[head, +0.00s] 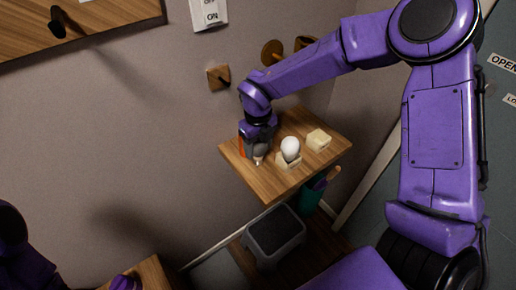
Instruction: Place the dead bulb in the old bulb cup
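My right gripper (258,158) points down over the left part of a small wooden shelf. A grey rounded shape and a small pale tip show at its end; I cannot tell whether these are its fingers or a held bulb. A white bulb (290,147) stands upright in a pale square holder (289,162), just right of the gripper. An orange-red object (242,143), possibly a cup, is mostly hidden behind the gripper. No thing is clearly the dead bulb. My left arm shows only in part at the lower left, and its fingers cannot be made out.
A second pale block (319,140) sits on the wooden shelf (265,188) at the right. A grey step stool (273,232) and a teal container (308,198) are below. Wooden knobs (271,52) stick out of the wall behind my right forearm. An ON switch plate (209,14) is above.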

